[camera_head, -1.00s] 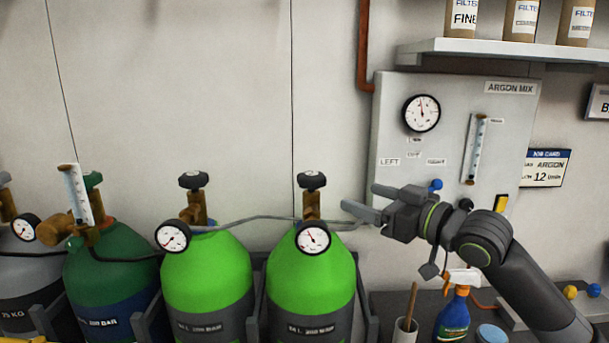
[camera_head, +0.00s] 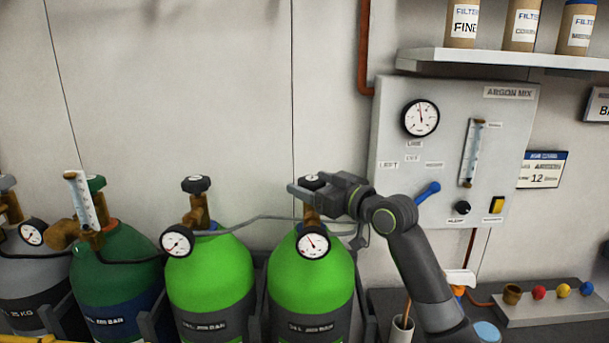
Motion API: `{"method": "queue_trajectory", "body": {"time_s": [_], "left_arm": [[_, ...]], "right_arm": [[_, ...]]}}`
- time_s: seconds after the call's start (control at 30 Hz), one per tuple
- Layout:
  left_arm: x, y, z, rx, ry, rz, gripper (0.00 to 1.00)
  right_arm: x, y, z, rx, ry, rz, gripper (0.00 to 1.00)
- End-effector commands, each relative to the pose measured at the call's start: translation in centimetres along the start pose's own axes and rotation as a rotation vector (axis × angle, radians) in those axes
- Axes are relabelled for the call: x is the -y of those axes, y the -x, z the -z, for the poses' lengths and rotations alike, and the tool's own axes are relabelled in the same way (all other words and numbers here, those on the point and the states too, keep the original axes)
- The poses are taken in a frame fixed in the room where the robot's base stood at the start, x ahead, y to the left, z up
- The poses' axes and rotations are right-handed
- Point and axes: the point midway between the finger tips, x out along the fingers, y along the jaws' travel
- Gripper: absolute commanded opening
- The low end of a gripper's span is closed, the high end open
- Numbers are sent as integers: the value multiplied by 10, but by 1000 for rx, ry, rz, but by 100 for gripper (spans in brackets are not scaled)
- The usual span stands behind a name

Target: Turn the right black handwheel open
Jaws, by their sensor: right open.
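Two bright green cylinders stand side by side, each with a black handwheel on a brass valve. The right black handwheel (camera_head: 312,180) sits on the right green cylinder (camera_head: 310,275). My right gripper (camera_head: 303,193) is at this handwheel, its open fingers reaching in from the right and partly hiding the wheel and valve. I cannot tell whether the fingers touch it. The left black handwheel (camera_head: 196,184) on the left green cylinder (camera_head: 210,275) is clear of the gripper. My left gripper is not in view.
A dark green cylinder (camera_head: 112,275) and a grey one stand at the left. A grey hose (camera_head: 262,218) runs between the green cylinders' valves. The argon mix panel (camera_head: 390,130) with a blue lever (camera_head: 428,191) is on the wall behind my right arm. A cup (camera_head: 402,331) stands below.

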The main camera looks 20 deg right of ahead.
Motion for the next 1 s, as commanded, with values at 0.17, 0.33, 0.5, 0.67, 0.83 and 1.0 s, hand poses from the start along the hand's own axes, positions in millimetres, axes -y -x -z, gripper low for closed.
{"method": "queue_trajectory", "body": {"time_s": [0.17,0.33,0.5,0.67,0.83,1.0], "left_arm": [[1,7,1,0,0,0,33],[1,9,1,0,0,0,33],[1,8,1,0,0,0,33],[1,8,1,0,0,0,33],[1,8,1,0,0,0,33],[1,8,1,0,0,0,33]], "right_arm": [[0,-20,1,0,-3,0,76],[0,-28,0,0,-1,0,76],[0,-29,0,0,0,0,76],[0,-29,0,0,0,0,69],[0,-29,0,0,0,0,47],[0,-29,0,0,0,0,31]]}}
